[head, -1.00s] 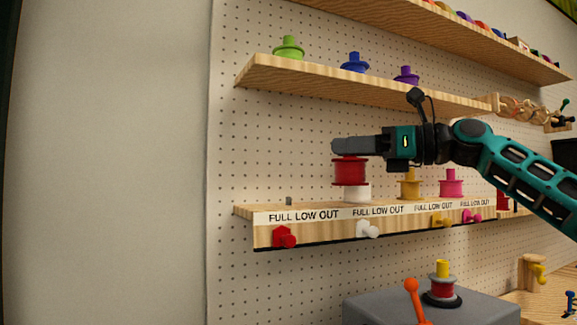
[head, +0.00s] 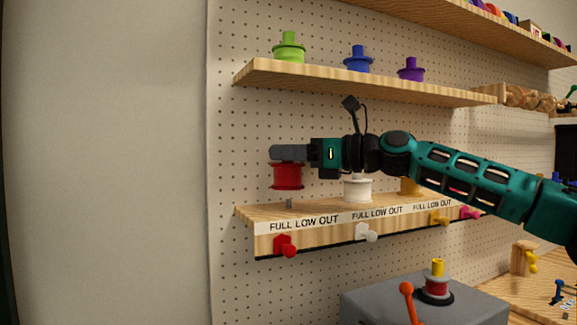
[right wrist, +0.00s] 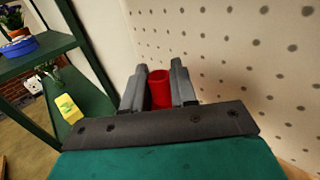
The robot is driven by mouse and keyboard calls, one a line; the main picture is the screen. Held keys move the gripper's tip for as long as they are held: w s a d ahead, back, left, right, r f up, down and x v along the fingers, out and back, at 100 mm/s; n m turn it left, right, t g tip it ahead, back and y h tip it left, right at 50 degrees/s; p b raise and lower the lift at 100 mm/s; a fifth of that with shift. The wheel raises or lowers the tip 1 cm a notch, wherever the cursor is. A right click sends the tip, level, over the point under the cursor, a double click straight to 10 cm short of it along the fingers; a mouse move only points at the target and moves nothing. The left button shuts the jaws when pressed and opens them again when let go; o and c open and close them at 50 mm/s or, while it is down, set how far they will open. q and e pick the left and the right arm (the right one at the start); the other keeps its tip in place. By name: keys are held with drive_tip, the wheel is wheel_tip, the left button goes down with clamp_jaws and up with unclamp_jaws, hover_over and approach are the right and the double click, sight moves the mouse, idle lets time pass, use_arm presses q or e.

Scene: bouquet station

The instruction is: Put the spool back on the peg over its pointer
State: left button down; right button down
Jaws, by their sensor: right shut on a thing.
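My right gripper (head: 288,153) is shut on the red spool (head: 287,177) and holds it upright above the left end of the labelled shelf (head: 250,213). A short grey peg (head: 289,203) stands on that shelf just below the spool, with a small gap between them. The red pointer (head: 285,244) is on the shelf's front edge under that peg, below the label strip. In the right wrist view the top of the red spool (right wrist: 160,90) shows between the two fingers. My left gripper is not in view.
A white spool (head: 357,189) stands just right of the peg, with a yellow spool (head: 409,187) farther right, partly behind my arm. An upper shelf (head: 300,78) holds green, blue and purple spools. A grey box (head: 420,303) is below.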

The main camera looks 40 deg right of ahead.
sight(304, 171)
wheel_tip(304, 171, down, 4)
drive_tip(key=shift+r+b, duration=0.2)
drive_tip(key=shift+b, duration=0.8)
drive_tip(key=shift+r, duration=0.1)
drive_tip(key=c, duration=0.9)
unclamp_jaws()
